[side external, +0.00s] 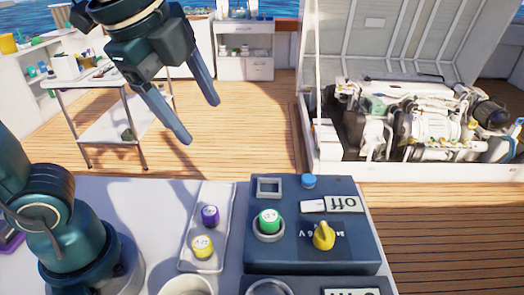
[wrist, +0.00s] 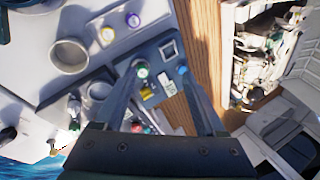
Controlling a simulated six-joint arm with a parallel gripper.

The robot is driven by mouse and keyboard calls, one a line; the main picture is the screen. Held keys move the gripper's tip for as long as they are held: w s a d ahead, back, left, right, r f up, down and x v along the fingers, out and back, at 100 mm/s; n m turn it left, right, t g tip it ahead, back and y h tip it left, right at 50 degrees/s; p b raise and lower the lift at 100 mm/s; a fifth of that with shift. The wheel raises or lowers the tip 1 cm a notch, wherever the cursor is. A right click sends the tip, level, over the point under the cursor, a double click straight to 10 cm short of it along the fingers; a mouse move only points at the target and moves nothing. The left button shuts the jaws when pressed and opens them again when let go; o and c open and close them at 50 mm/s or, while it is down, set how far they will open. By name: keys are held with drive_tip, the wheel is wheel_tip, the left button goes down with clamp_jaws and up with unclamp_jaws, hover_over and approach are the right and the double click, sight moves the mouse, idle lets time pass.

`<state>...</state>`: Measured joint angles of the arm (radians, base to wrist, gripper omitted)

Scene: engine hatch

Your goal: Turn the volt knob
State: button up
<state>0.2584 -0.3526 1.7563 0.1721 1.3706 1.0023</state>
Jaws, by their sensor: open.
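The volt knob is a yellow knob (side external: 323,236) on top of the dark blue box (side external: 285,258), beside printed volt markings. In the wrist view a small yellow patch (wrist: 147,93) between my fingers appears to be this knob. My gripper (side external: 200,121) is open and empty, raised above and behind the tray side of the table, clear of the box. Its two fingers (wrist: 161,68) also show in the wrist view, spread apart and partly covering the box.
The box also carries a green-topped cylinder (side external: 269,222) in a ring, a blue button (side external: 308,181), a square socket (side external: 269,187) and an "Off" label (side external: 345,203). A tray (side external: 190,258) with purple and yellow cylinders lies left. An open engine hatch (side external: 420,125) stands behind.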

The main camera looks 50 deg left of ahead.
drive_tip(key=w+d+f+h, duration=0.2)
drive_tip(key=w+d, duration=0.3)
drive_tip(key=n+h, duration=0.3)
drive_tip(key=n, duration=0.1)
hover_over(323, 229)
drive_tip(key=a, duration=0.3)
wheel_tip(323, 229, down, 9)
drive_tip(key=shift+g+y, duration=0.3)
drive_tip(key=shift+g, duration=0.6)
drive_tip(key=f, duration=0.1)
drive_tip(key=d+f, duration=0.1)
drive_tip(key=s+f, duration=0.1)
drive_tip(key=f, duration=0.1)
drive_tip(key=shift+d, duration=0.2)
drive_tip(key=shift+x, duration=2.45)
drive_tip(key=shift+s, duration=0.1)
clamp_jaws()
